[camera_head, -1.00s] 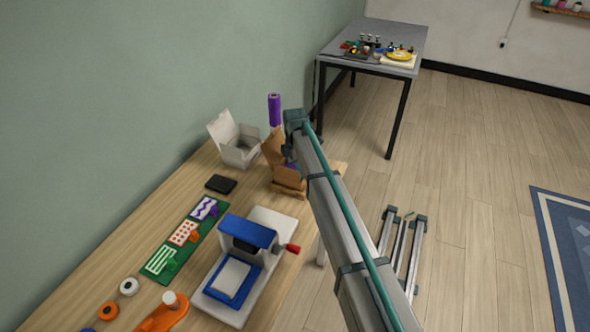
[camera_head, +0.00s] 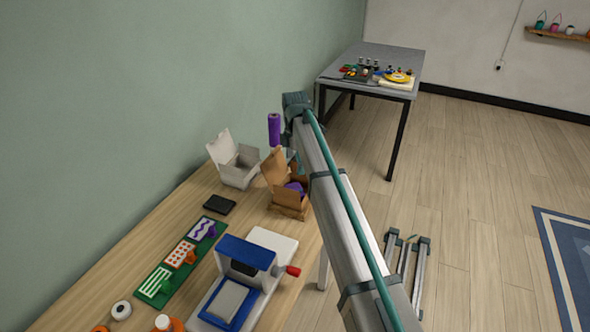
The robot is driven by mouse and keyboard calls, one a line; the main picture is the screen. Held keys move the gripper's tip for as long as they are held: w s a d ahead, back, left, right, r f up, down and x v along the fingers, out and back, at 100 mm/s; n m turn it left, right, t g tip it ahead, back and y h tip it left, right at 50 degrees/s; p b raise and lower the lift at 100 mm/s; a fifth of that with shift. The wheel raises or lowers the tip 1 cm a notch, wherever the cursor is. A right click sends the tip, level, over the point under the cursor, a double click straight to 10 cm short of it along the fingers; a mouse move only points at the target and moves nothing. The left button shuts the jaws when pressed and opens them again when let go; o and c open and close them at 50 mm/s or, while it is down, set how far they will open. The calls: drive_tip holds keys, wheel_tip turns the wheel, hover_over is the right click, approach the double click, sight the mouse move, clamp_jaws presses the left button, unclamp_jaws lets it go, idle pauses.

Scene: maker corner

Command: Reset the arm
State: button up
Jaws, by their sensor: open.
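My arm (camera_head: 345,215) runs from the lower right up to a dark teal joint (camera_head: 297,104) at its far end in the picture. The links beyond that joint are mostly hidden behind the arm. A small teal part shows between the arm and an open brown cardboard box (camera_head: 287,199), but I cannot tell which part of my arm it is. My gripper's fingers cannot be made out. The brown box stands on the wooden table with something purple (camera_head: 296,187) inside.
The wooden table (camera_head: 130,260) also holds an open white box (camera_head: 238,172), a purple roll (camera_head: 274,130), a black flat item (camera_head: 219,204), a green board (camera_head: 178,262) and a blue-and-white press (camera_head: 245,268). A grey table (camera_head: 400,56) stands behind.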

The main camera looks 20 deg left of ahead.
idle(0.3)
